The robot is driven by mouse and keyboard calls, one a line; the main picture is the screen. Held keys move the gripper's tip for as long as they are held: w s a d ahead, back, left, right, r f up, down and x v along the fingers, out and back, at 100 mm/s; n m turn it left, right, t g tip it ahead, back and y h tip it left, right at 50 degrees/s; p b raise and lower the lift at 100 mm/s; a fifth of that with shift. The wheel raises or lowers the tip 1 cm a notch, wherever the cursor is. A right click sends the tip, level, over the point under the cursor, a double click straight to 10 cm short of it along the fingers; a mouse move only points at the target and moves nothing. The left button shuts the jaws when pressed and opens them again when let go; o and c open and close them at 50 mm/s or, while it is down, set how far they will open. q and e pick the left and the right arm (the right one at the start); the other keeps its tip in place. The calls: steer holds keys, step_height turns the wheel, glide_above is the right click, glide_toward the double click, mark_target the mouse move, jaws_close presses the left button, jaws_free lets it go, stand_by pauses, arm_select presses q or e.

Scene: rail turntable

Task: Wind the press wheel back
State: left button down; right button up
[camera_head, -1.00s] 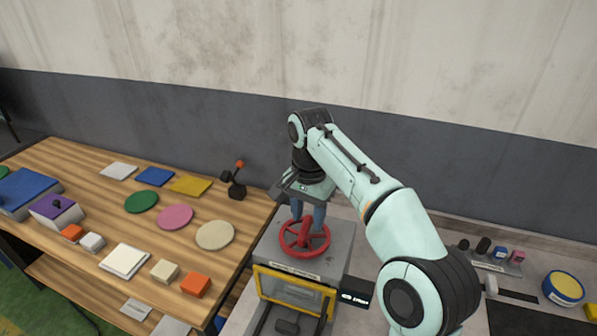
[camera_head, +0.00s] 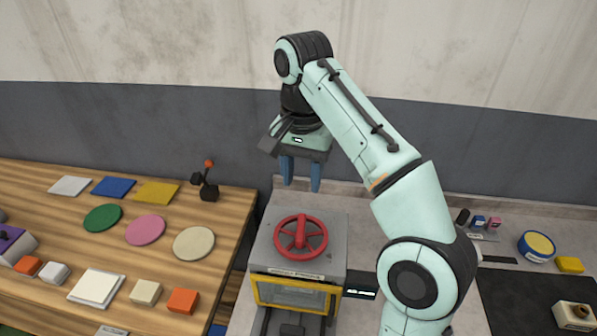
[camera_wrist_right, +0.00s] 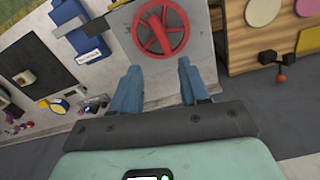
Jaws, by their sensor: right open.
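The red press wheel (camera_head: 301,238) lies flat on top of the grey press housing (camera_head: 262,262), with a raised red bar across its middle. My right gripper (camera_head: 300,187) is open and empty, above and behind the wheel, with its blue fingers pointing down and clear of it. In the right wrist view the wheel (camera_wrist_right: 160,29) shows beyond the two spread fingers (camera_wrist_right: 157,78), and nothing is between them. My left gripper is in neither view.
A wooden table (camera_head: 65,250) at left holds coloured discs, squares and small blocks. A yellow-framed window (camera_head: 290,294) is on the press front. At right are a blue-and-yellow round tin (camera_head: 537,246), a yellow block (camera_head: 570,265) and a dark mat (camera_head: 525,300).

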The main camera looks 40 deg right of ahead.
steer(key=shift+f+n, duration=0.1)
steer(key=shift+n, duration=1.5)
glide_above(301, 226)
step_height(301, 226, down, 6)
steer(key=shift+r, duration=0.25)
steer(key=f, duration=0.2)
steer(key=f+b, duration=0.1)
steer(key=f, duration=0.1)
steer(key=f+b, duration=0.1)
steer(key=f, duration=0.1)
steer(key=shift+s+f, duration=0.1)
steer(key=shift+s, duration=0.15)
steer(key=shift+f, duration=0.4)
steer(key=shift+w+f+b, duration=0.3)
steer(key=shift+f, duration=0.05)
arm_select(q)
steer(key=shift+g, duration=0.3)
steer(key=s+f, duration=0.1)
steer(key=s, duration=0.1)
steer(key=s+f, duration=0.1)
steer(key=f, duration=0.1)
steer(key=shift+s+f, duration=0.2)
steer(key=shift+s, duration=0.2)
